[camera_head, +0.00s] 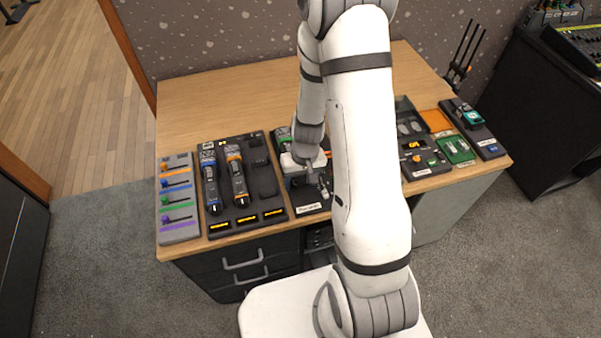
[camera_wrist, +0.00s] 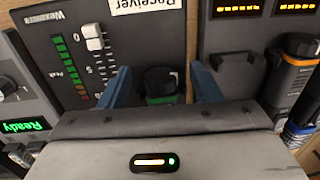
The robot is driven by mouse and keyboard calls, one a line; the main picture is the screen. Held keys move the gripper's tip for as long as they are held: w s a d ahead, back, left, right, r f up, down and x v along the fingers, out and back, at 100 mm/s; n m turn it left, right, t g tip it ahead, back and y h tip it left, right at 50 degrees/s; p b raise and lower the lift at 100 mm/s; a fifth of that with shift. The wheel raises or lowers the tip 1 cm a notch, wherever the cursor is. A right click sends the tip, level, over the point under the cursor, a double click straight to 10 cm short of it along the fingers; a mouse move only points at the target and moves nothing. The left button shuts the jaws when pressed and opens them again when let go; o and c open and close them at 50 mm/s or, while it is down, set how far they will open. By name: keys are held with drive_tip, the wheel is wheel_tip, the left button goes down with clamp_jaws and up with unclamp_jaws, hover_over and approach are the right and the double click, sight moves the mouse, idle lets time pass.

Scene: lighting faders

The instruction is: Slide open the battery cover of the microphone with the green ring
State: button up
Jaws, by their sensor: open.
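The microphone with the green ring (camera_wrist: 163,99) shows in the wrist view as a dark end with a green band; the rest is hidden behind my gripper body, and I cannot make out its battery cover. My gripper (camera_wrist: 162,82) is open, with one blue finger on each side of this microphone. Whether the fingers touch it I cannot tell. In the head view my gripper (camera_head: 309,182) is over the receiver panel, and my arm hides most of that area.
The receiver panel (camera_wrist: 62,45) has a white slider and a level meter. To its left in the head view, a dark tray (camera_head: 262,160) holds a blue-ringed microphone (camera_head: 211,184) and an orange-ringed microphone (camera_head: 238,178). A grey fader panel (camera_head: 179,236) is at far left. The rear tabletop is clear.

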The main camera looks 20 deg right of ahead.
drive_tip(key=shift+f, duration=0.1)
drive_tip(key=shift+c, duration=0.5)
drive_tip(key=c, duration=0.9)
drive_tip(key=shift+s, duration=0.1)
drive_tip(key=shift+c, duration=0.2)
drive_tip(key=shift+s, duration=0.1)
drive_tip(key=shift+s+b, duration=1.65)
drive_tip(key=shift+s, duration=1.1)
drive_tip(key=o, duration=1)
drive_tip(key=shift+d+r+p, duration=0.2)
drive_tip(key=shift+r+p, duration=0.1)
drive_tip(key=shift+r, duration=1.65)
drive_tip(key=shift+d+r+p, duration=0.15)
drive_tip(key=shift+r+p, duration=0.15)
drive_tip(key=shift+r, duration=1.65)
